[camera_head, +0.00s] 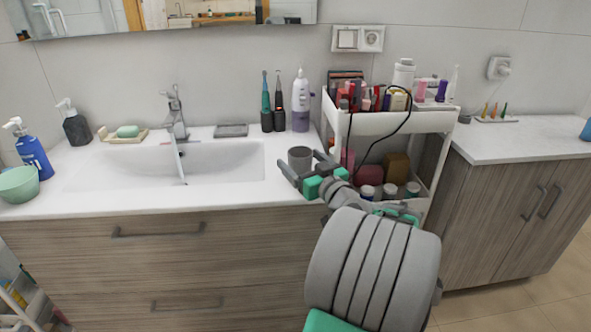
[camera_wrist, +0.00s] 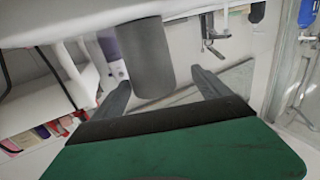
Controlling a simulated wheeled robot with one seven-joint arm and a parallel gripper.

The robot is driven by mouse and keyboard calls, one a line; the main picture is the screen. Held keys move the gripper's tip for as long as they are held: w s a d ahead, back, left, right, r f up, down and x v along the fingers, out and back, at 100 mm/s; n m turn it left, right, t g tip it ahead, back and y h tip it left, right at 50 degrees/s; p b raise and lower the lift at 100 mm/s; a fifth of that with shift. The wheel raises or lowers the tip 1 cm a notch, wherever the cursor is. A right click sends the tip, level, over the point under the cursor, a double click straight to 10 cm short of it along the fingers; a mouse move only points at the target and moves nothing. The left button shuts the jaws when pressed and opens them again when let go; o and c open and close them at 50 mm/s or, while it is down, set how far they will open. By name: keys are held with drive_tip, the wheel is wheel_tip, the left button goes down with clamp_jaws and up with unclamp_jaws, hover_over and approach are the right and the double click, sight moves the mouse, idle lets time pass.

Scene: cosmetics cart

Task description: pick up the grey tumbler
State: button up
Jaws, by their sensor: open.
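The grey tumbler (camera_head: 300,158) stands upright on the white counter, at the right end of the sink. In the wrist view the tumbler (camera_wrist: 149,58) appears large, ahead of my gripper and between the lines of its two fingers, nearer the left one. My gripper (camera_head: 305,171) is open, with its fingers (camera_wrist: 158,78) spread at the front side of the tumbler. In the head view the fingers partly cover the tumbler's lower part. I cannot tell whether either finger touches it.
A white cart (camera_head: 390,122) with cosmetics stands close to the right of my gripper. A purple and white bottle (camera_head: 301,104) and electric toothbrushes (camera_head: 279,110) stand behind the tumbler. The sink basin (camera_head: 215,165) and faucet (camera_head: 174,115) lie to the left.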

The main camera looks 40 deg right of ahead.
sight(295, 150)
drive_tip(key=x, duration=0.3)
drive_tip(key=d+p+x, duration=0.1)
drive_tip(key=x, duration=0.1)
drive_tip(key=shift+w+d+r, duration=0.1)
drive_tip(key=shift+w+d, duration=0.05)
drive_tip(key=shift+w, duration=0.1)
drive_tip(key=c, duration=1.5)
